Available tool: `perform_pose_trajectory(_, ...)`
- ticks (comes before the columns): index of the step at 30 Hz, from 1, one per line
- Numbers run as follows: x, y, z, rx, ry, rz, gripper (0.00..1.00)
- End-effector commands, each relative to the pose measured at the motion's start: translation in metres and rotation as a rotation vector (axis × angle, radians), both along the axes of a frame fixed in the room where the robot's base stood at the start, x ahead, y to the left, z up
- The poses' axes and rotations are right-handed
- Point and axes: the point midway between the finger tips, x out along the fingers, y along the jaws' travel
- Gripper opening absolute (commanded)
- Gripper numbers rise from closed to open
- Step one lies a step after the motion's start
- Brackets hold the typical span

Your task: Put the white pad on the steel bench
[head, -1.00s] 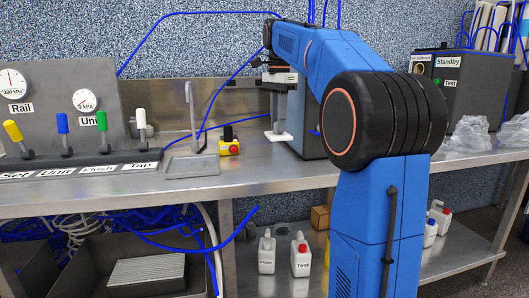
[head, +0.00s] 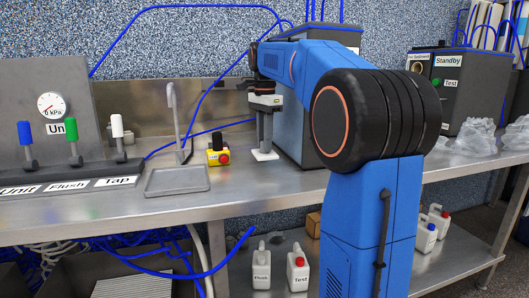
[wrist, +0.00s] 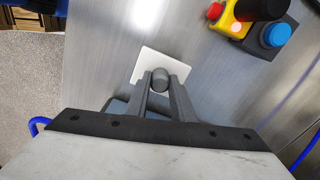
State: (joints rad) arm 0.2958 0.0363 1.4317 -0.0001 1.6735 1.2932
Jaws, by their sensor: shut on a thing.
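The white pad (head: 265,156) is a thin square plate with a grey round knob on top. My gripper (head: 264,141) points straight down and is shut on the knob. The pad is level, at or just above the steel bench (head: 235,191); I cannot tell whether it touches. In the wrist view the white pad (wrist: 150,63) shows beyond my gripper (wrist: 161,84), with its knob between the two fingers. The steel bench (wrist: 205,85) lies under it, and part of the pad is hidden by the fingers.
A yellow box with a red button (head: 218,157) stands just left of the pad. A shallow grey tray (head: 177,181) and a tap (head: 175,115) are further left. A dark grey cabinet (head: 310,125) stands close on the right. Bare bench lies in front.

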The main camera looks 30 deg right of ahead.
Motion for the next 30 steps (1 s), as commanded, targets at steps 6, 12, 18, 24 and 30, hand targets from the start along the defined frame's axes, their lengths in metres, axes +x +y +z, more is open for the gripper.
perform_pose_trajectory(6,-0.001,0.000,-0.029,0.001,0.002,0.000,0.00)
perform_pose_trajectory(12,0.000,0.000,-0.037,0.000,-0.001,0.000,0.00)
perform_pose_trajectory(18,0.000,0.000,-0.037,0.000,0.000,0.000,0.00)
perform_pose_trajectory(24,0.000,0.000,-0.039,0.000,0.000,0.000,0.41)
perform_pose_trajectory(30,0.000,0.000,-0.039,0.000,0.000,0.000,0.41)
